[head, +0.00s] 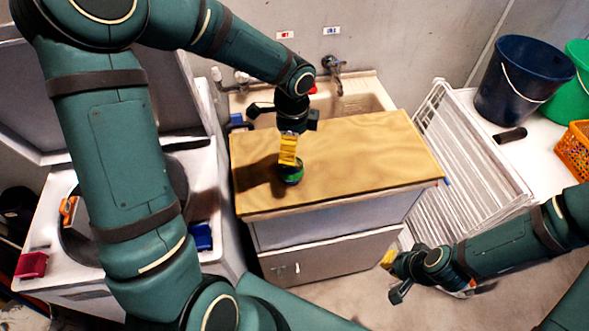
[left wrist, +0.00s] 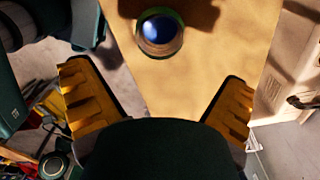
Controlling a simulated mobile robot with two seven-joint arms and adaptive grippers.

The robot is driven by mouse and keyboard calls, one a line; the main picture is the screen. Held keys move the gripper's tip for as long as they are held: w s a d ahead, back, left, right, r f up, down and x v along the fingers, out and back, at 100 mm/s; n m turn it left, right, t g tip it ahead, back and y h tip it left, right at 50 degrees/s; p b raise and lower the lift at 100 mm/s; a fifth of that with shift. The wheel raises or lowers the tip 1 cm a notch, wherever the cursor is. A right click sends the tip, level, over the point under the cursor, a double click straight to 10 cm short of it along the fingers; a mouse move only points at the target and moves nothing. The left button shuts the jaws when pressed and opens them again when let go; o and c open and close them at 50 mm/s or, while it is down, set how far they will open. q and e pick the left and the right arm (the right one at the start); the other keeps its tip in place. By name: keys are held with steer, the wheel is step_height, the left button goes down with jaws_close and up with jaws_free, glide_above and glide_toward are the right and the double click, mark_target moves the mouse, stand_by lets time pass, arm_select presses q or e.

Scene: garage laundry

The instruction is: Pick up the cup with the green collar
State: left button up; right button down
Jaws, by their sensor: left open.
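The cup with the green collar (head: 292,175) stands on the wooden counter top, with its upper part partly hidden by my left gripper in the head view. In the left wrist view the cup (left wrist: 161,34) shows from above, with a round blue inside and a green rim edge. My left gripper (head: 288,150) points down over the cup. In the left wrist view its yellow-padded fingers (left wrist: 156,85) are spread wide and empty, and the cup lies beyond them, not between them. My right gripper (head: 392,272) is low at the right, away from the counter; its jaw opening is unclear.
The wooden counter top (head: 370,150) is otherwise clear. A sink (head: 365,104) with a tap is behind it. A white drying rack (head: 465,165) stands at right, beside dark blue (head: 515,85) and green buckets and an orange basket (head: 574,150). A white washer is at left.

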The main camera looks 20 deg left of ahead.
arm_select(q)
glide_toward(291, 170)
steer(key=shift+s+d+f+b, duration=0.35)
steer(key=shift+s+d+f, duration=0.45)
steer(key=shift+s, duration=0.15)
steer(key=shift+s+a+f+b, duration=0.15)
steer(key=shift+f+b, duration=0.1)
steer(key=shift+f, duration=1.15)
steer(key=shift+w+a+f+b, duration=0.1)
steer(key=shift+a+f+b, duration=0.1)
steer(key=shift+f, duration=1.15)
steer(key=c, duration=1)
